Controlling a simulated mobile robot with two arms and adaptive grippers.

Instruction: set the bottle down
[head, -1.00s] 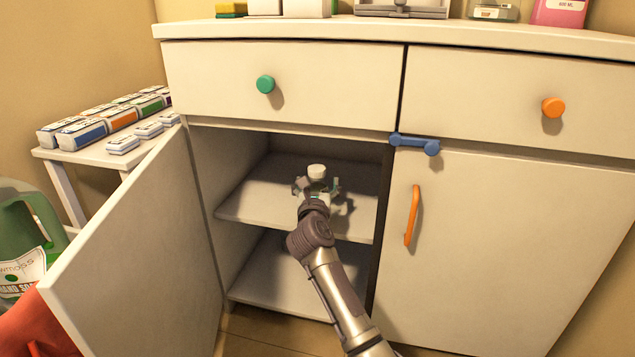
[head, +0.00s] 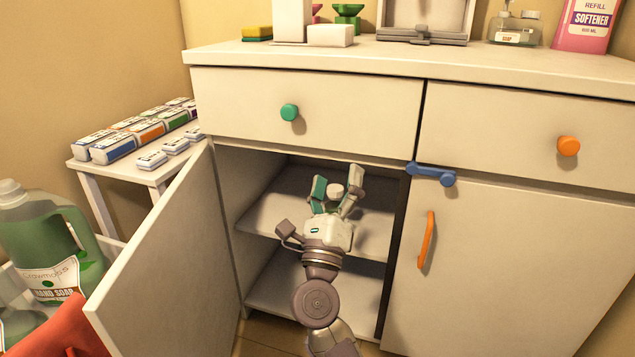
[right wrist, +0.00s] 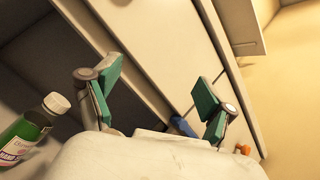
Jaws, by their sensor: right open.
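The bottle's white cap (head: 335,191) shows in the head view inside the open cabinet, over the upper shelf (head: 268,217). My right gripper hides the rest of the bottle there. In the right wrist view the bottle (right wrist: 27,132) is green with a white cap and a label, at the left edge, outside the finger gap and apart from the fingers. My right gripper (head: 338,183) is open, in front of the bottle in the head view. Its spread green-padded fingers also show in the right wrist view (right wrist: 156,92), with nothing between them. My left gripper is not in view.
The open cabinet door (head: 160,260) stands left of the opening. The closed door with an orange handle (head: 427,240) is on the right. A blue latch (head: 430,174) sits at the opening's upper right corner. A side table (head: 120,172) holds several boxes.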

